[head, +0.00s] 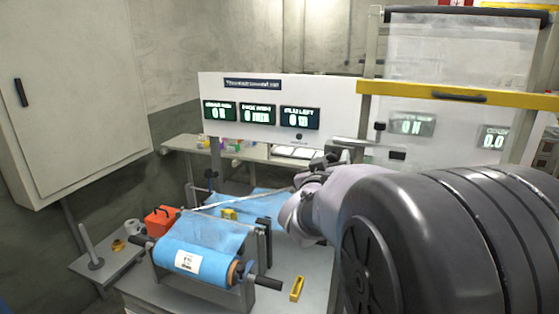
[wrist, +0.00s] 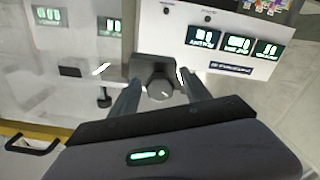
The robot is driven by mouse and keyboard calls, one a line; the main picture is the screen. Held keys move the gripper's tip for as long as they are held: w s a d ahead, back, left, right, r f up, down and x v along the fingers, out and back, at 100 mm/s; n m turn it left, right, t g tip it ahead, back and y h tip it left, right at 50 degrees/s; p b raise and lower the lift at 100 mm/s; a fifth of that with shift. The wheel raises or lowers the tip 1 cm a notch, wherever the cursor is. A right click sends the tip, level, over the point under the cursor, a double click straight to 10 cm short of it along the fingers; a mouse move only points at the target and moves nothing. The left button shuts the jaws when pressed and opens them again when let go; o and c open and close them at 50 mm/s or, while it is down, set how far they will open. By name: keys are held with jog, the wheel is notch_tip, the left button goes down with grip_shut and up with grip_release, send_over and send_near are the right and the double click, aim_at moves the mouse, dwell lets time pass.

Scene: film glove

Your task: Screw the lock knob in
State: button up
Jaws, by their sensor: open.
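A dark round knob (wrist: 159,90) with a small pale mark sits on a dark block in the wrist view, and I take it for the lock knob. My gripper (wrist: 159,79) is open, with one finger on each side of the knob. I cannot tell whether either finger touches it. In the head view my gripper (head: 322,164) is at the end of my arm, in front of the white display panel (head: 342,98). My arm hides much of that area, and I cannot make out the knob there.
A blue film roll (head: 190,257) lies in a stand on the bench at lower left. A yellow block (head: 297,288) and an orange box (head: 161,219) are nearby. A clear guard with a yellow bar (head: 455,95) stands at right. A second small dark knob (wrist: 104,98) shows in the wrist view.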

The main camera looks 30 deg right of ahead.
jog(key=shift+c, duration=0.3)
grip_shut()
jog(key=shift+f+b, duration=0.1)
jog(key=shift+b, duration=0.25)
jog(key=shift+f+m+b, duration=0.1)
jog(key=shift+m+b, duration=1)
jog(key=shift+m, duration=0.1)
jog(key=m+b, duration=0.3)
jog(key=shift+m, duration=0.3)
jog(key=m+b, duration=0.4)
jog(key=m, duration=0.1)
jog(key=shift+m, duration=0.4)
